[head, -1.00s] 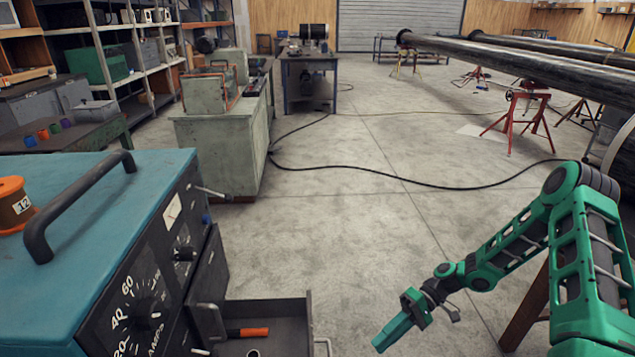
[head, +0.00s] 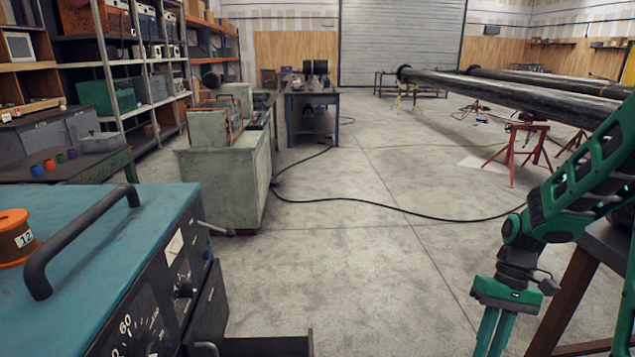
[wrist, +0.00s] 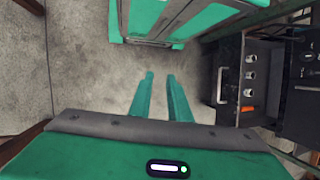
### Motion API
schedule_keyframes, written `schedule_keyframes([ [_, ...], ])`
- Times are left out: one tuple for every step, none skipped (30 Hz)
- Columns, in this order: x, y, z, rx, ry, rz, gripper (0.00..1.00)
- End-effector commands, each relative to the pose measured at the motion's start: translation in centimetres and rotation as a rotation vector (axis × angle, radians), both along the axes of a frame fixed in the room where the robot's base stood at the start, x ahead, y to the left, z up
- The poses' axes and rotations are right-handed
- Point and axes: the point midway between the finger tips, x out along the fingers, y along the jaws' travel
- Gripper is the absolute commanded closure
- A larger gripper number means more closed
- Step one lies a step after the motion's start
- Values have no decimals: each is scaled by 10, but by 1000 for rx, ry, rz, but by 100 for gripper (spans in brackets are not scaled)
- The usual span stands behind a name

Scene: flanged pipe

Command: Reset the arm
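My arm is green with dark joints and comes in from the right edge of the head view. My gripper (head: 491,345) points down near the bottom edge of that view, with its tips close to or past the edge. In the wrist view my gripper (wrist: 160,76) shows two green fingers with a clear gap between them. Nothing is between the fingers; bare concrete floor shows there.
A blue-topped welding machine (head: 110,235) with a handle and an orange spool (head: 15,237) stands left. A black cable (head: 400,210) crosses the floor. A pipe (head: 510,85) rests on red stands (head: 515,150).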

Motion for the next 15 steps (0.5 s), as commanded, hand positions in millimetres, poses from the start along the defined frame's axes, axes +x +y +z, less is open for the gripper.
schedule_keyframes([
  [-6, -5, 13, -33, -19, -20, 83],
  [-10, -8, 20, -53, -26, -34, 83],
  [-16, -12, 28, -78, -37, -53, 83],
  [-20, -15, 35, -96, -46, -69, 83],
  [-24, -18, 41, -112, -55, -84, 83],
  [-30, -21, 49, -135, -66, -104, 83],
  [-35, -24, 55, -149, -77, -119, 83],
  [-40, -26, 61, -165, -86, -135, 83],
  [-47, -29, 68, -185, -98, -157, 83],
  [-52, -32, 74, -198, -108, -175, 83],
  [-57, -34, 79, -211, -117, -192, 83],
  [-65, -36, 85, -227, -130, -214, 83],
  [-70, -38, 90, -239, -140, -231, 83],
  [-76, -40, 95, -249, -150, -248, 83],
  [-83, -42, 100, -263, -163, -273, 83],
])
